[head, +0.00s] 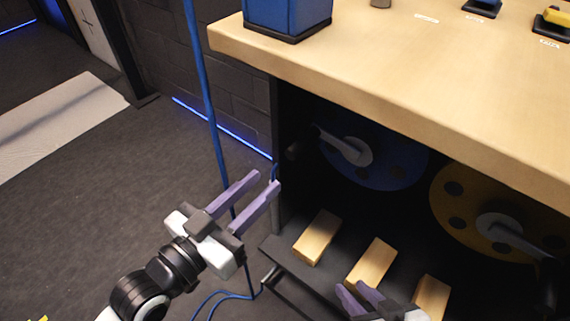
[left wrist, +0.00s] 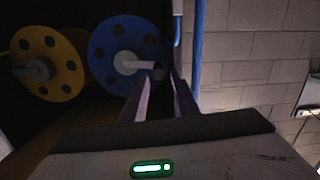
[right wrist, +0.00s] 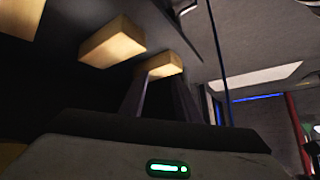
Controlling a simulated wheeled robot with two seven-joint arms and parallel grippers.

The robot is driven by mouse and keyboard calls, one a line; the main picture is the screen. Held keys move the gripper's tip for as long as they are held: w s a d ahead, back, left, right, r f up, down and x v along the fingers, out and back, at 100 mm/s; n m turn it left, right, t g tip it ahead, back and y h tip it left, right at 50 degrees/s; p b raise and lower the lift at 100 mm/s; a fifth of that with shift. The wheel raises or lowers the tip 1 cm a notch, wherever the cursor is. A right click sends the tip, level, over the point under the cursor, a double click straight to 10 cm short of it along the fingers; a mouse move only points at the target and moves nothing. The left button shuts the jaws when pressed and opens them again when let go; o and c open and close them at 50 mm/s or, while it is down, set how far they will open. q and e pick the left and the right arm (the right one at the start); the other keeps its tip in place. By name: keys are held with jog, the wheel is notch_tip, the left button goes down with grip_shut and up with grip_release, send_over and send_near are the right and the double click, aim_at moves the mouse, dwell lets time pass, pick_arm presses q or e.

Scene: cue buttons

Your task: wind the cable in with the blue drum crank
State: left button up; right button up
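The blue drum (head: 385,168) hangs under the bench top, with a grey crank arm (head: 345,147) ending in a dark handle (head: 293,151) toward the left. The left wrist view also shows the blue drum (left wrist: 108,49) and its crank (left wrist: 138,64), its handle end in line with the fingertips. My left gripper (head: 262,180) is open and empty, left of and below the handle, apart from it in the head view. A blue cable (head: 207,110) runs down behind my left gripper. My right gripper (head: 352,288) is low by the wooden blocks; its fingers (right wrist: 160,85) are apart with a block beyond them.
A yellow drum (head: 462,190) with its own crank sits right of the blue one. Several wooden blocks (head: 317,237) lie on a dark lower shelf. The bench top (head: 350,62) overhangs the drums and carries a blue box (head: 288,15) and buttons. The floor at left is clear.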

aim_at(295, 151)
pick_arm(q)
jog(key=shift+h, duration=0.4)
jog(key=x, duration=0.3)
jog(key=b+x, duration=0.1)
jog(key=x, duration=0.3)
jog(key=r+b+x, duration=0.1)
jog(key=x, duration=0.2)
jog(key=shift+w+d, duration=0.25)
grip_shut()
